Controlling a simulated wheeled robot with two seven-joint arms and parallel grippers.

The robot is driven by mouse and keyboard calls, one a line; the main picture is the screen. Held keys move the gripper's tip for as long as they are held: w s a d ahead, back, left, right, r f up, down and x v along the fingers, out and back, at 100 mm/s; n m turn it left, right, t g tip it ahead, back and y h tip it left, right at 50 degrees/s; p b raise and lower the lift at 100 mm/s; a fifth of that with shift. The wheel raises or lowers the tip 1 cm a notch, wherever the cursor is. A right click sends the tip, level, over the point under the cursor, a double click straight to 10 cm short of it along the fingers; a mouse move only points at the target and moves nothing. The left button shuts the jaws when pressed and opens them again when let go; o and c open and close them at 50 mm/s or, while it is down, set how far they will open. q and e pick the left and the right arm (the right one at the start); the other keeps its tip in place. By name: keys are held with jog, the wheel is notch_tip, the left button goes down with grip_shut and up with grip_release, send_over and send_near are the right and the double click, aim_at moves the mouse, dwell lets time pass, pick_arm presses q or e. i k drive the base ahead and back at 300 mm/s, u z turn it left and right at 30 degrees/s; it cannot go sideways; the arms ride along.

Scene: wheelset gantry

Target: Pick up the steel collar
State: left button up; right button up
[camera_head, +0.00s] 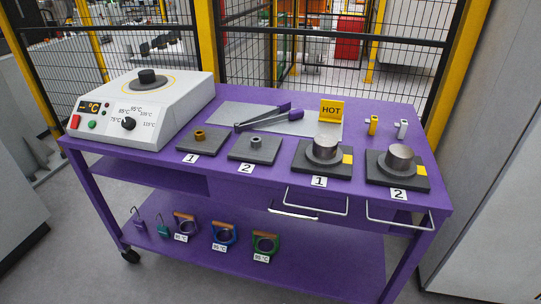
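A small grey steel collar (257,141) sits on the dark square plate (254,151) labelled 2, near the front middle of the purple cart's top. A similar brass-coloured collar (199,134) sits on the dark plate (203,143) labelled 1, to its left. Neither of my grippers shows in the head view, and nothing touches the steel collar.
Tongs with purple ends (268,119) lie on a grey sheet behind the collars. A white heater (143,107) stands left. Steel cylinders on bases (327,150) (400,158) stand right, by a yellow HOT sign (331,112). Padlocks and coloured rings (223,234) are on the lower shelf.

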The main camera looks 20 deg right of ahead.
aim_at(256, 143)
jog(key=z, duration=1)
jog(key=i, duration=0.55)
jog(key=u, duration=0.8)
